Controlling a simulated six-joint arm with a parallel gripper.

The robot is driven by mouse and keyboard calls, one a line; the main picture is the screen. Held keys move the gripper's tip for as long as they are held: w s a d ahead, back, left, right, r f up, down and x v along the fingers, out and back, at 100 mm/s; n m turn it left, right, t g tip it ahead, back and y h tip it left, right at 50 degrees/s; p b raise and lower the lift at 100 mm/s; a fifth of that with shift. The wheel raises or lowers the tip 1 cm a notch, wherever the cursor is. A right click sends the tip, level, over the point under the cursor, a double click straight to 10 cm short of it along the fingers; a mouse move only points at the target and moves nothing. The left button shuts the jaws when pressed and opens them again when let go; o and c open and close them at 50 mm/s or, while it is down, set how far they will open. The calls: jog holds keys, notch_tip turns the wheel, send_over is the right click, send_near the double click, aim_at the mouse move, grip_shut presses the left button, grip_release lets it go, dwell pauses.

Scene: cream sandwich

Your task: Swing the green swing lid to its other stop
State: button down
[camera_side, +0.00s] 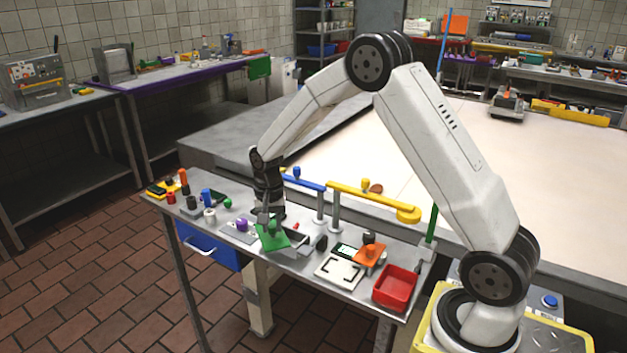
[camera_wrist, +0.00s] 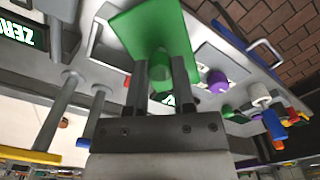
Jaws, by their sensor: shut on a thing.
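The green swing lid (camera_side: 271,238) is a flat green plate at the grey box (camera_side: 293,243) on the front bench. It appears tilted in the side view. My gripper (camera_side: 268,217) is above it, pointing down. In the wrist view the lid (camera_wrist: 150,28) lies just beyond the fingertips, and my gripper (camera_wrist: 160,68) is closed around its green knob (camera_wrist: 160,80). The hinge and the stops are hidden or too small to tell.
A purple knob (camera_side: 242,225) stands left of the lid. A black knob (camera_side: 321,243), a white plate (camera_side: 341,271), an orange plate (camera_side: 369,256) and a red bin (camera_side: 396,288) are to the right. Blue (camera_side: 305,183) and yellow (camera_side: 370,197) bars stand on posts behind.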

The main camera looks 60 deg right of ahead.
aim_at(261, 234)
jog(key=w+m, duration=0.1)
jog(key=m, duration=0.1)
jog(key=w+a+m, duration=0.1)
jog(key=w+m, duration=0.1)
jog(key=m, duration=0.1)
jog(key=shift+m, duration=0.3)
jog(key=w+m, duration=0.1)
jog(key=m, duration=0.1)
jog(key=shift+w+m, duration=0.15)
jog(key=shift+m, duration=0.15)
jog(key=shift+w+d+m, duration=0.15)
jog(key=shift+w+m, duration=0.5)
jog(key=shift+m, duration=0.65)
jog(key=shift+c, duration=2.2)
grip_release()
notch_tip(261, 234, up, 8)
